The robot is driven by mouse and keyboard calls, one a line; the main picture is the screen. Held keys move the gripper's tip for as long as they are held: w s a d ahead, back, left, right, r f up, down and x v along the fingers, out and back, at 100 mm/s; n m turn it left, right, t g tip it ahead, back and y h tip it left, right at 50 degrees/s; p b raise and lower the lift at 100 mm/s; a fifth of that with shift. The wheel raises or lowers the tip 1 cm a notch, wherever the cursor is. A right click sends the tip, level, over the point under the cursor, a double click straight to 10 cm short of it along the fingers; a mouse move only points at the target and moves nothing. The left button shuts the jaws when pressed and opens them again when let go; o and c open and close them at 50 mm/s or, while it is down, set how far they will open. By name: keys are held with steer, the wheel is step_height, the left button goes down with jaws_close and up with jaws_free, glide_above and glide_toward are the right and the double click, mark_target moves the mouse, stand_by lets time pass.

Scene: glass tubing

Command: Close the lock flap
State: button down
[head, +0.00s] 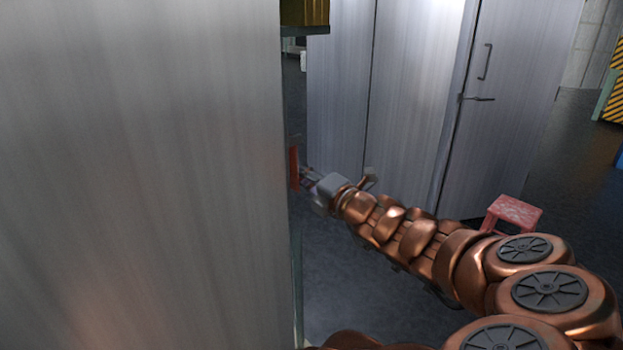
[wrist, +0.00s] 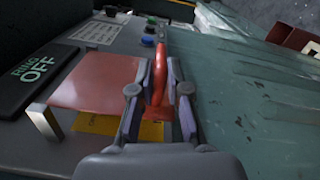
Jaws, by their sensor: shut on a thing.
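In the wrist view a flat pinkish-red flap (wrist: 98,84) lies on the grey panel, left of my fingers. An upright red handle-like piece (wrist: 160,78) stands between the fingers of my gripper (wrist: 158,95), which is shut on it. I cannot tell whether this piece belongs to the flap. In the head view my gripper (head: 304,178) reaches to the edge of a large metal panel, where a red piece (head: 293,167) shows. The rest of the flap is hidden there behind the panel.
A dark "RING OFF" sign (wrist: 47,75) and several push buttons (wrist: 149,30) are on the panel, with a yellow label (wrist: 151,131) under the fingers. The large metal panel (head: 140,170) fills the left of the head view. Cabinets (head: 410,90) and a red stool (head: 512,212) stand behind my arm.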

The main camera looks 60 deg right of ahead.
steer(key=shift+f, duration=0.25)
steer(key=c, duration=1.3)
jaws_free()
steer(key=shift+w, duration=0.1)
steer(key=shift+o, duration=0.5)
steer(key=shift+r, duration=0.1)
